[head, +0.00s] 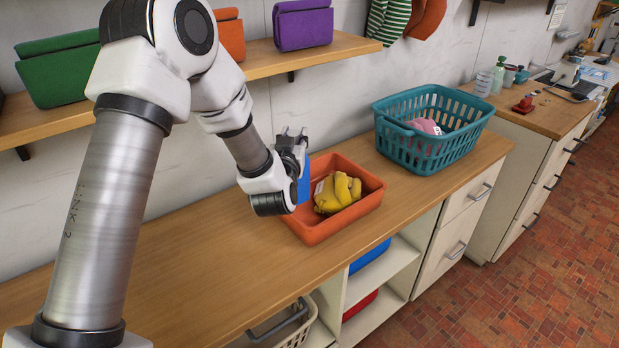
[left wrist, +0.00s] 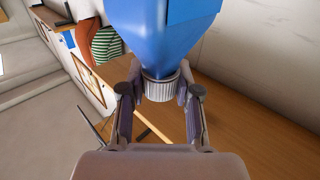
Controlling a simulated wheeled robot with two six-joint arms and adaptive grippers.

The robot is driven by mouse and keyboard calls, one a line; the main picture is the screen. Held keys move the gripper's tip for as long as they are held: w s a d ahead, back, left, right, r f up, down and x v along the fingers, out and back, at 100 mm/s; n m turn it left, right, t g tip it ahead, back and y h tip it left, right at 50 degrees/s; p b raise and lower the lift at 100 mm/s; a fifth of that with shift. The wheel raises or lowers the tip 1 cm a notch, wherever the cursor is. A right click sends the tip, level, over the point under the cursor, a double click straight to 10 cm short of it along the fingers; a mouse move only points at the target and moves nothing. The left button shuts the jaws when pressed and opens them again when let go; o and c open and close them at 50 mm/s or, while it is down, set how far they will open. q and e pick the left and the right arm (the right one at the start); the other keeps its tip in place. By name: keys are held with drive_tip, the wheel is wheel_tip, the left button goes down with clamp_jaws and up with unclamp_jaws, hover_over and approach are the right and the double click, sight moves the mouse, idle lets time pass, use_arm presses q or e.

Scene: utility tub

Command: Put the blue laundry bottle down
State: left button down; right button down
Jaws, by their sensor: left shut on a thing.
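The blue laundry bottle (left wrist: 176,38) fills the top of the left wrist view, with its ribbed grey cap (left wrist: 160,87) towards me. My left gripper (left wrist: 160,92) is shut on the bottle around its cap end, one finger on each side. In the head view a strip of the blue bottle (head: 304,184) shows beside my left gripper (head: 293,142), at the left edge of the orange tub (head: 325,228). My wrist hides most of the bottle there. I cannot tell whether its base touches anything. My right gripper is in neither view.
The orange tub holds a yellow cloth-like thing (head: 338,192). A teal basket (head: 436,160) with a pink item stands to its right. The wooden counter (head: 200,270) is clear left of the tub. A shelf (head: 262,68) with fabric bins runs above.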

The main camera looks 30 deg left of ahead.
use_arm(q)
wheel_tip(320, 180, down, 7)
idle(0.3)
drive_tip(key=shift+f, duration=0.2)
drive_tip(key=c, duration=0.8)
unclamp_jaws()
drive_tip(key=b+v, duration=0.1)
drive_tip(key=v, duration=0.5)
drive_tip(key=b+v, duration=0.1)
drive_tip(key=v, duration=0.5)
drive_tip(key=shift+r+b, duration=0.2)
drive_tip(key=shift+b, duration=0.2)
